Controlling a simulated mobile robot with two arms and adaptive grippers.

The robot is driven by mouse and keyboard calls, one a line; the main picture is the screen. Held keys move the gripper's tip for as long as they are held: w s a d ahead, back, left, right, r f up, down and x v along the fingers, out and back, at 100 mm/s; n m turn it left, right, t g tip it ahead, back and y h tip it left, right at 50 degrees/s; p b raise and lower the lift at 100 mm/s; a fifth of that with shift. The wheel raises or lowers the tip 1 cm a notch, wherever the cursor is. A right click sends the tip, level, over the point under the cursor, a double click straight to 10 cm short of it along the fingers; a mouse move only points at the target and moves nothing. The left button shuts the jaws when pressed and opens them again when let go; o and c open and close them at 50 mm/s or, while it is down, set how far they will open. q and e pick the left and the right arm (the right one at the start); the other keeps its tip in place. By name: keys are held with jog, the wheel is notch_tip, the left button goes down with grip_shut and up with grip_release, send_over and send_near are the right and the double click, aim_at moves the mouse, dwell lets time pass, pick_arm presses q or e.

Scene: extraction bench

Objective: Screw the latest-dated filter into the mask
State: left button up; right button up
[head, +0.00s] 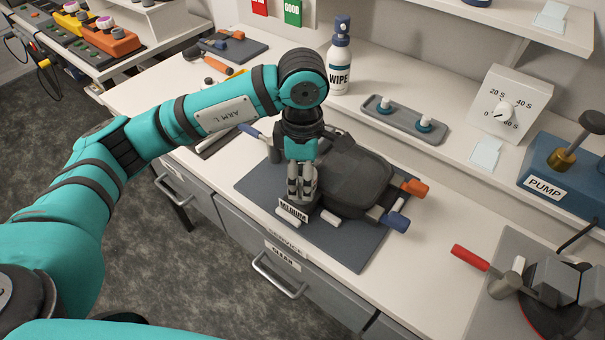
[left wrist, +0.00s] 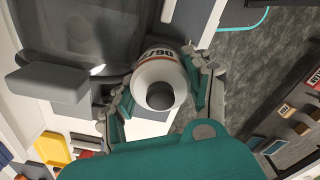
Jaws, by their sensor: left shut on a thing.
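The dark grey mask (head: 350,175) with its wide visor lies on the blue-grey mat (head: 260,180). My left gripper (head: 302,188) points down at the mask's near left side, by a MEDIUM label (head: 293,211). In the left wrist view, my left gripper (left wrist: 163,78) is shut on a white round filter (left wrist: 150,69) with a dark round centre. Printed characters on its side are partly visible, but I cannot read the full date. The mask's dark body (left wrist: 75,35) is close beside the filter there. Whether they touch is unclear. My right gripper is not in view.
Orange (head: 414,188) and blue (head: 396,221) ends stick out right of the mask. A WIPE bottle (head: 340,65), a grey tray (head: 405,120) with two small white-topped items, a timer (head: 499,105) and a PUMP unit (head: 560,175) stand behind. A red-handled tool (head: 470,257) is at right.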

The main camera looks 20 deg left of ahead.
pick_arm(q)
jog(key=shift+f, duration=0.2)
jog(key=o, duration=1.5)
jog(key=shift+r, duration=0.1)
notch_tip(320, 180, up, 12)
